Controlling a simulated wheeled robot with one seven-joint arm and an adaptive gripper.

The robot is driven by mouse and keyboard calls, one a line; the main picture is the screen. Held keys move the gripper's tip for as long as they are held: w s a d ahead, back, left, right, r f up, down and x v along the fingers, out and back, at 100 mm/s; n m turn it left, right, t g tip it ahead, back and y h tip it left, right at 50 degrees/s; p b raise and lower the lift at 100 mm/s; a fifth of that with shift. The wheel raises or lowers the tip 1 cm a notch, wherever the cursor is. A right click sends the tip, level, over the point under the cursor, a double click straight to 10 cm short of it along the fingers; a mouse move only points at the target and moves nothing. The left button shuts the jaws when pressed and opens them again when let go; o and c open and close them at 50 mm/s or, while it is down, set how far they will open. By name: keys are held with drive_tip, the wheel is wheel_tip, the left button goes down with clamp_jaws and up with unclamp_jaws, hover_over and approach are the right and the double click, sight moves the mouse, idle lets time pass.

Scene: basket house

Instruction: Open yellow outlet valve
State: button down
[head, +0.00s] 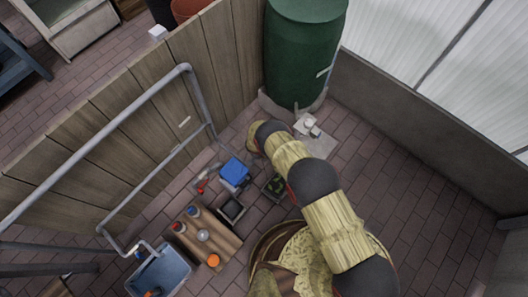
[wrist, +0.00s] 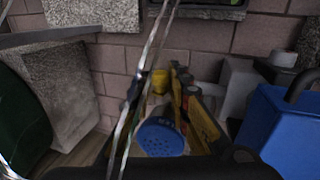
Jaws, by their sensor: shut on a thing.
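In the head view my arm reaches toward the foot of the green barrel (head: 304,50) and hides the gripper and valve. The barrel's green side also shows at the left of the wrist view (wrist: 22,112).
A blue box (head: 235,171) stands on the brick floor. A wooden board (head: 222,240) with several jars and a blue tub (head: 160,272) lie at lower left. A wooden fence (head: 165,100) with a metal rail is at left. Floor at right is clear.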

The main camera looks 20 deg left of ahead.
drive_tip(key=shift+s+a+f+t+h+p, duration=0.2)
drive_tip(key=shift+s+t+p, duration=0.1)
drive_tip(key=shift+s+t, duration=0.25)
drive_tip(key=shift+s+a+f+t+h+p, duration=0.1)
drive_tip(key=shift+s+t+h+p, duration=0.15)
drive_tip(key=shift+s+t, duration=0.3)
drive_tip(key=shift+d, duration=0.1)
drive_tip(key=c, duration=2)
unclamp_jaws()
drive_tip(key=o, duration=0.3)
drive_tip(key=shift+w+r, duration=0.15)
drive_tip(key=shift+v, duration=6)
